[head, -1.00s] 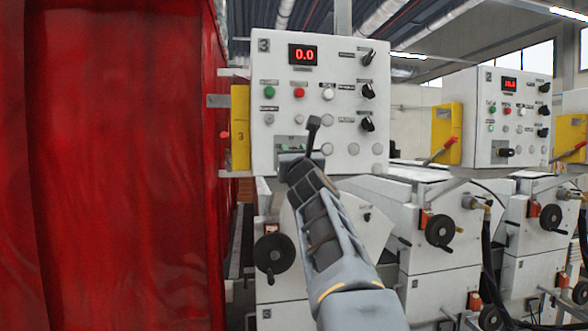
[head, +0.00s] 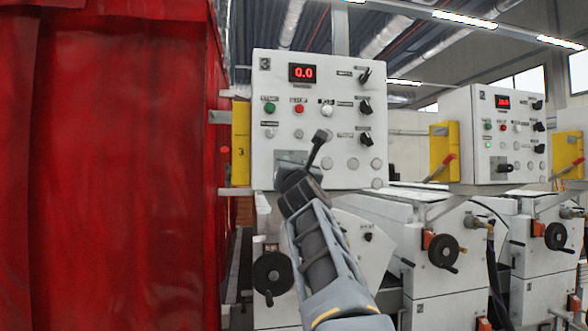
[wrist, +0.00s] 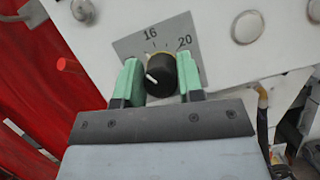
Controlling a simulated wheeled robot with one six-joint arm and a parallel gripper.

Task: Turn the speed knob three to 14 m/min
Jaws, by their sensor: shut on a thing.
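The speed knob three (wrist: 162,74) is a black round knob with a white pointer line, on a grey scale plate (wrist: 185,36) low on control panel 3. My gripper (wrist: 160,88) is shut on the knob, with one green finger on each side of it. The plate's marks 16 and 20 show above the knob; the pointer line lies at the knob's left, tilted up-left in the wrist view. The lower marks are hidden by the gripper. In the head view my gripper (head: 298,180) hides the knob. The panel's red display (head: 303,73) reads 0.0.
Control panel 3 (head: 340,85) carries several buttons and black selector knobs to the right. A red curtain (head: 120,160) hangs close on the left, beside a yellow box (head: 240,143). Panel 2 (head: 515,105) and black handwheels (head: 443,251) stand to the right.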

